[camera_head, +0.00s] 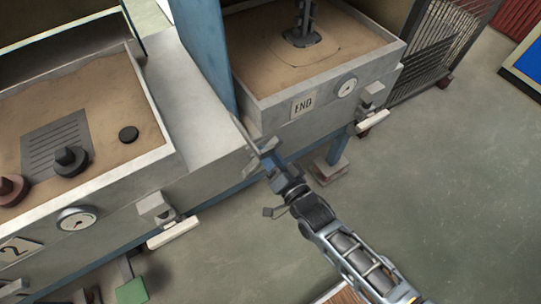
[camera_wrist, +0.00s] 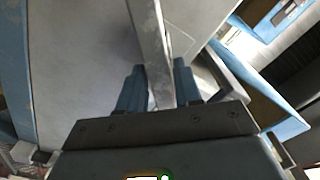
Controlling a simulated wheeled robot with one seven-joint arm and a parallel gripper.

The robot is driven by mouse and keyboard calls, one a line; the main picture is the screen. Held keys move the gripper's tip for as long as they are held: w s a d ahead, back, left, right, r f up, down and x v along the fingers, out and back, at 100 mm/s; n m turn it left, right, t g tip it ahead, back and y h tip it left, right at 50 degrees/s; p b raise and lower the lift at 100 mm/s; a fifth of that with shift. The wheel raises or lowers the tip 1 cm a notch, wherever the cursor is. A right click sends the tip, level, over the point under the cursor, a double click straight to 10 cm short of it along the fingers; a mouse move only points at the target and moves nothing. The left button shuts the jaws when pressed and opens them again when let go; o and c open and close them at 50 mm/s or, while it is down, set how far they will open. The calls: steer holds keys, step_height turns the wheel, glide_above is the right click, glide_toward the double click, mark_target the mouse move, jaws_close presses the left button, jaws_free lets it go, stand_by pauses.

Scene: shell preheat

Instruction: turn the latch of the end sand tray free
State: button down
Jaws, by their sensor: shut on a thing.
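The end sand tray (camera_head: 303,130), with an END plate (camera_head: 303,103) on its front, stands at the top centre of the head view. My gripper (camera_head: 264,150) is at its front left corner. In the wrist view my gripper (camera_wrist: 158,88) has its blue fingers shut on a flat grey bar (camera_wrist: 150,40), which runs away upward from between them. I cannot tell whether this bar is the latch. A latch-like block with a pale handle (camera_head: 373,122) shows at the tray's front right, apart from my gripper.
Tray 2 (camera_head: 110,180) is at the left, with a gauge (camera_head: 76,219) and its own pale handle (camera_head: 173,232). A blue post (camera_head: 205,50) rises between the trays. A mesh cage (camera_head: 445,45) stands beyond. The floor (camera_head: 450,180) at right is clear.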

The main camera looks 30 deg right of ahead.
steer(key=shift+d+f+m+b, duration=0.1)
steer(key=shift+f+m+b, duration=0.2)
steer(key=shift+m+b, duration=0.85)
steer(key=shift+d+f+m+b, duration=0.1)
steer(key=shift+f+m+b, duration=0.15)
steer(key=shift+m+b, duration=0.95)
steer(key=shift+d+f+m+b, duration=0.1)
steer(key=shift+f+m+b, duration=0.25)
steer(key=shift+m, duration=1.5)
steer(key=c, duration=0.9)
jaws_free()
steer(key=shift+r, duration=0.1)
steer(key=shift+s, duration=0.1)
steer(key=s, duration=0.7)
steer(key=shift+s, duration=0.35)
